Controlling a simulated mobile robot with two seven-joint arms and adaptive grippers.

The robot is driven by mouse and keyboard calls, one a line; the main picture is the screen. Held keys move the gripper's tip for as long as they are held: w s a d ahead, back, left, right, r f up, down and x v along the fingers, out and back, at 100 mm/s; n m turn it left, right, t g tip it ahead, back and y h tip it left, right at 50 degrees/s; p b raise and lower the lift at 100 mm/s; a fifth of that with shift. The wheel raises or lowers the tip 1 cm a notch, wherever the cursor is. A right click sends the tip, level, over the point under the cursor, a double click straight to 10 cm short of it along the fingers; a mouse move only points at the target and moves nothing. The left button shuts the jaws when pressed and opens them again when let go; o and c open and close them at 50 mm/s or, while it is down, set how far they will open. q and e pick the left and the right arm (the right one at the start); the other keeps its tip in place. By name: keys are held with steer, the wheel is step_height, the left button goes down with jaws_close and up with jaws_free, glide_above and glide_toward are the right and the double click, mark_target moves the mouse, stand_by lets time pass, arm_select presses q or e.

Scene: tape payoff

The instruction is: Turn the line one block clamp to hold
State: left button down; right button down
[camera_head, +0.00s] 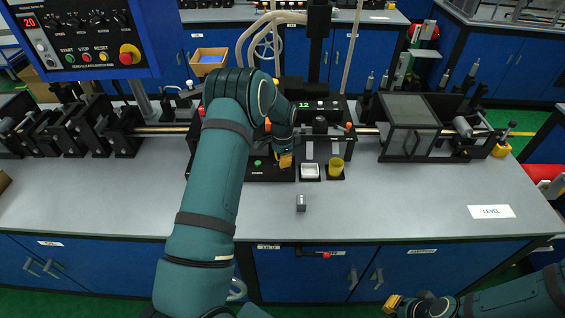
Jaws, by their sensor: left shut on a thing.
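The black clamp block unit (318,112) stands mid-bench on a metal rail, with a green display and small orange-tipped levers. My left arm reaches across it from the front. My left gripper (286,160) points down at the unit's front, its yellow fingertips shut on a small part that the hand mostly hides. That part lies where the line one block clamp would be, but its turn position cannot be made out. My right gripper (392,303) is low at the bottom right, away from the bench top; its finger opening is unclear.
A white tray (310,171) and a yellow cup (336,167) sit right of my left gripper. A control panel (82,36) hangs at upper left. A dark boxed unit (408,125) stands right. The front right bench is mostly clear.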

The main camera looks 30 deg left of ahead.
arm_select(q)
steer(key=n+b, duration=0.1)
steer(key=n, duration=0.2)
steer(key=shift+f, duration=0.15)
steer(key=n+b, duration=0.1)
steer(key=n, duration=0.2)
steer(key=shift+n, duration=0.3)
steer(key=n, duration=0.3)
steer(key=shift+b, duration=0.35)
steer(key=shift+n, duration=2.1)
steer(key=c, duration=1)
jaws_free()
steer(key=shift+r, duration=0.2)
